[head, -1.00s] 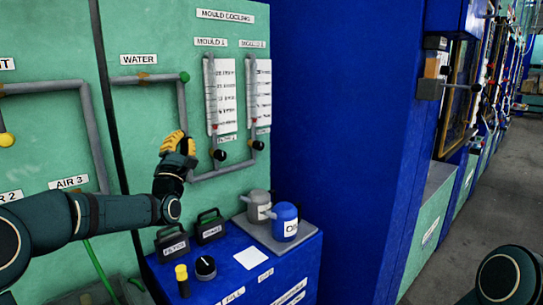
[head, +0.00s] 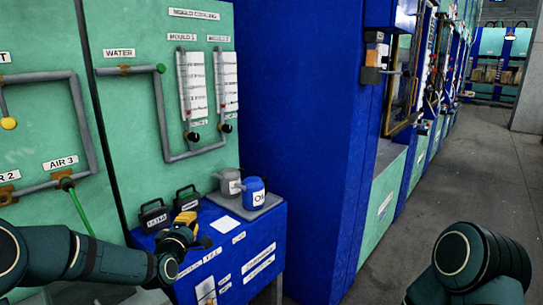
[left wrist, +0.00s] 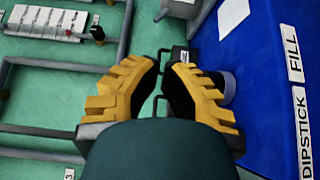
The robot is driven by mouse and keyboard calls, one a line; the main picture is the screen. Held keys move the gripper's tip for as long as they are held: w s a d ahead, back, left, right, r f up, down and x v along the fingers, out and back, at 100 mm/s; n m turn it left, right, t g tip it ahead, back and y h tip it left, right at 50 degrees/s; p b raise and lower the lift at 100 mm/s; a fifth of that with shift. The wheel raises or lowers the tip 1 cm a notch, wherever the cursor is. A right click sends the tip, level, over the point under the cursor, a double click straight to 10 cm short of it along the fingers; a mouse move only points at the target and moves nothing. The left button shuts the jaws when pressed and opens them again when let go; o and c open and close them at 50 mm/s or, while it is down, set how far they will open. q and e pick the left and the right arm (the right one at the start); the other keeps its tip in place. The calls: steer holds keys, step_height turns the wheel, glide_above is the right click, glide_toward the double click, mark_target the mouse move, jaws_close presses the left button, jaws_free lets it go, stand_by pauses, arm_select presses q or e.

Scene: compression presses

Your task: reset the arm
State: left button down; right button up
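My left arm comes in from the left in the head view. Its yellow-fingered left gripper (head: 188,228) is low over the blue cabinet (head: 262,225), close to the black-handled containers. In the left wrist view the two yellow fingers (left wrist: 160,68) stand apart with a gap between the tips. Nothing is held between them; the green panel and dark handles show behind. Part of my right arm shows at the lower right of the head view, but its gripper is out of frame.
Two black-handled containers (head: 155,215), a grey jug (head: 229,182) and a blue oil jug (head: 253,191) stand on the cabinet. A green panel (head: 120,95) with grey pipes rises behind. Open grey floor (head: 480,170) lies at the right.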

arm_select(q)
steer(key=s+d+f+m+g+h, duration=0.1)
steer(key=s+d+f+m+g, duration=0.25)
steer(key=f, duration=0.45)
steer(key=s+d+f+m+g+h, duration=0.1)
steer(key=s+d+f+m+g, duration=0.15)
steer(key=s+f, duration=0.4)
steer(key=s+d+f+m+g, duration=0.2)
steer(key=s+f, duration=0.3)
steer(key=s, duration=0.3)
steer(key=s+d+f+m+g, duration=0.2)
steer(key=s+f+m+g, duration=0.2)
steer(key=s, duration=0.5)
steer(key=s+d+f+m+g, duration=0.2)
steer(key=s+f+m+g, duration=0.1)
steer(key=s+f, duration=0.5)
steer(key=shift+s+d+m+g, duration=0.3)
steer(key=shift+s+d+g, duration=0.1)
steer(key=shift+s+g, duration=0.1)
